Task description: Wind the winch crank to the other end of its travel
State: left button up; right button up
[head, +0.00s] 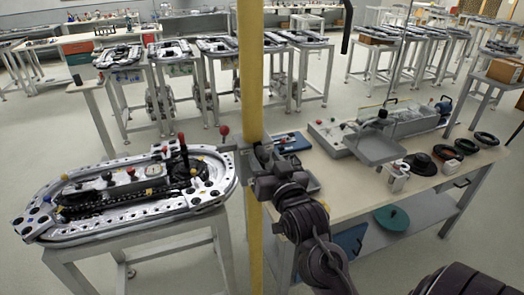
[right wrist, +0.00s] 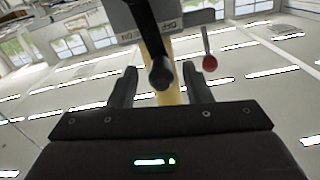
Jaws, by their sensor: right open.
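The winch is a grey box (right wrist: 185,14) on a yellow post (head: 250,70), seen from below in the right wrist view. Its dark crank (right wrist: 148,35) ends in a rounded grip (right wrist: 160,77) that points toward my right wrist camera. My right gripper (right wrist: 160,82) is open, with one finger on each side of the grip; gaps show on both sides. In the head view my right gripper (head: 262,160) is at the post and hides most of the winch. My left gripper is not in view.
A ring track (head: 215,195) on a stand is left of the post. A workbench (head: 345,178) with grey trays (head: 378,150) and dark rings (head: 445,152) is to the right. More track stands fill the back; open floor lies between.

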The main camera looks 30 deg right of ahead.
jog(key=shift+p+x, duration=0.4)
jog(key=shift+x, duration=1)
grip_shut()
